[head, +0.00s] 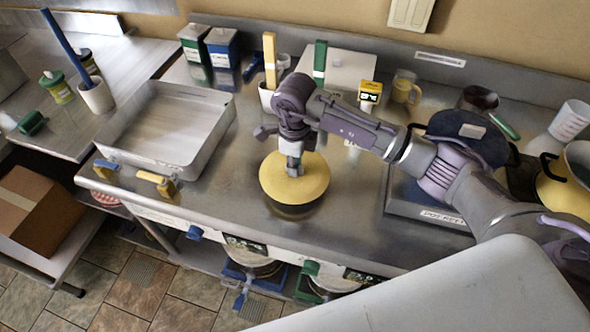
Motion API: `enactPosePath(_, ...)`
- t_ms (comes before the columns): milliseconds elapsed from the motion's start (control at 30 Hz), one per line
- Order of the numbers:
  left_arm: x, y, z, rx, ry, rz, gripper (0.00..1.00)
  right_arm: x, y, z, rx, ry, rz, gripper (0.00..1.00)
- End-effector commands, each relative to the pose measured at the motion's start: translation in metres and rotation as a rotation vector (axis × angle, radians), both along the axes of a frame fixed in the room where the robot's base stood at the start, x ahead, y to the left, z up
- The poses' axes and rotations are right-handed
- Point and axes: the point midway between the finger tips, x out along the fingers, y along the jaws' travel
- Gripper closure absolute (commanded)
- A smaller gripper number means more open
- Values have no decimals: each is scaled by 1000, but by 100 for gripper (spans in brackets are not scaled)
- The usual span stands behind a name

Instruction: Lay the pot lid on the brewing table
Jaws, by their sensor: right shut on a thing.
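The pot lid (312,182) is a round yellow disc over the middle of the steel brewing table (358,232). My right gripper (293,168) points down at the lid's centre and is shut on its knob, which the fingers mostly hide. The lid looks about level. A dark round patch shows on the table just below its near edge; I cannot tell whether the lid touches the table. My left gripper is not in view.
A steel tray (133,155) stands left of the lid. A yellow pot (567,196) stands at the far right, partly cut off. A dark round thing (452,150) lies on a scale (425,207) behind my right arm. Bare tabletop surrounds the lid.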

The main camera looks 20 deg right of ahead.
Motion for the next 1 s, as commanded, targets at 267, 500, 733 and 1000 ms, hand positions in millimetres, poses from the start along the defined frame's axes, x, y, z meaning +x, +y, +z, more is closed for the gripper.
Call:
enactPosePath(267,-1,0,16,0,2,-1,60,-1,0,-34,-1,3,0,100)
enactPosePath(500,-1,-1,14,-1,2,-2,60,0,-1,-37,-1,1,1,100)
enactPosePath(733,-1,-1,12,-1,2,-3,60,-1,-1,-40,-2,1,0,76)
enactPosePath(1000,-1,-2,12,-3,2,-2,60,-1,-1,-39,-1,2,0,64)
